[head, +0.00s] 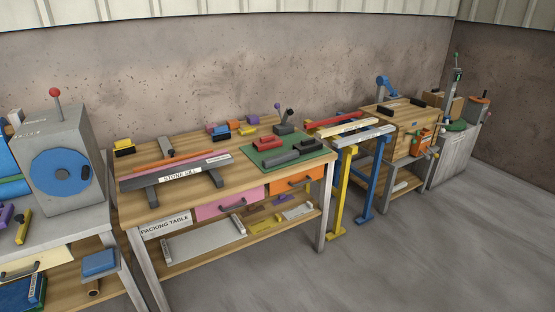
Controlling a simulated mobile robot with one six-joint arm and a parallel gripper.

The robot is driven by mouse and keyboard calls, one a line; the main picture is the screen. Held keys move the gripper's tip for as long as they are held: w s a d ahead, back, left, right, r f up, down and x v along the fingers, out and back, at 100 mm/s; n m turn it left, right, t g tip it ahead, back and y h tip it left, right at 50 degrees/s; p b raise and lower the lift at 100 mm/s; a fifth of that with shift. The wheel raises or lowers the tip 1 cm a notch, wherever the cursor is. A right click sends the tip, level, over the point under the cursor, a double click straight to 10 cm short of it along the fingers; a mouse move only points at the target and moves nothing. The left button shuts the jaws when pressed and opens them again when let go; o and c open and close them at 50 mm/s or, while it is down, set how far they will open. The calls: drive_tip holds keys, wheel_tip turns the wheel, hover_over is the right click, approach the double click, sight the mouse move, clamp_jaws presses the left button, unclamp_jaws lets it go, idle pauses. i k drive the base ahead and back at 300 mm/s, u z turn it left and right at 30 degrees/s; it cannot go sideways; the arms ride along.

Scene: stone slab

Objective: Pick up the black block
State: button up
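Several dark blocks are in the head view, and I cannot tell which one is the black block. A black piece (125,152) lies against a yellow block (122,143) at the left back of the wooden packing table (195,197). A small dark piece (167,144) lies to its right. Dark pieces (281,159) lie on a green mat (262,157) at the table's right end, with a red block (267,142) behind them. Dark pieces (391,106) also lie on the wooden cabinet farther right. My gripper is not in view.
A grey slab marked as a stone sill (180,177) spans the table front on dark supports. A grey machine with a blue disc (62,173) stands at left. Blue and yellow trestles (342,190) stand right of the table. The floor (430,250) in front is clear.

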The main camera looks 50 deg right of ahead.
sight(272, 161)
drive_tip(key=i, duration=0.9)
